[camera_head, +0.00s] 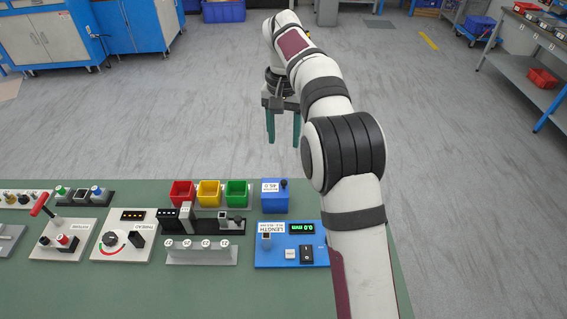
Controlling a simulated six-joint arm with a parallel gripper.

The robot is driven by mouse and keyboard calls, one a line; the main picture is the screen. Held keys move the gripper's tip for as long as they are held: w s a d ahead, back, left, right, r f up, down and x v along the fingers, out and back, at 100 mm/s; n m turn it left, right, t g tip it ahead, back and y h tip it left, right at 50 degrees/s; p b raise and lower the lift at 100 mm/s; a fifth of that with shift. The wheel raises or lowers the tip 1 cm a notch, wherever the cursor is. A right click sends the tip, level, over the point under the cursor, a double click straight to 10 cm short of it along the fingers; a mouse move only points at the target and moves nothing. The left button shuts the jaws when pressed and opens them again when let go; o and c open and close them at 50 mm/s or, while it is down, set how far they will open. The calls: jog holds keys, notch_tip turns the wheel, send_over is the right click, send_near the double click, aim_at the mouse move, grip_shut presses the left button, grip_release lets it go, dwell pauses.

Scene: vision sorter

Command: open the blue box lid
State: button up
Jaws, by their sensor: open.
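The blue box (275,196) stands at the back edge of the green table, right of the green bin. It has a white label on its front and a dark knob (283,183) at its top right. Its lid looks shut. My gripper (283,139) is open and empty, with its teal fingers pointing down. In the picture it hangs above and beyond the blue box, apart from it.
Red (182,193), yellow (208,193) and green (236,193) bins stand left of the box. A blue panel with a display (291,252) lies in front of it. Several control panels fill the table's left. My arm covers part of the right side.

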aim_at(284, 181)
notch_tip(284, 181, down, 14)
jog(key=shift+f, duration=0.1)
jog(key=shift+c, duration=0.2)
grip_shut()
dwell(1.2)
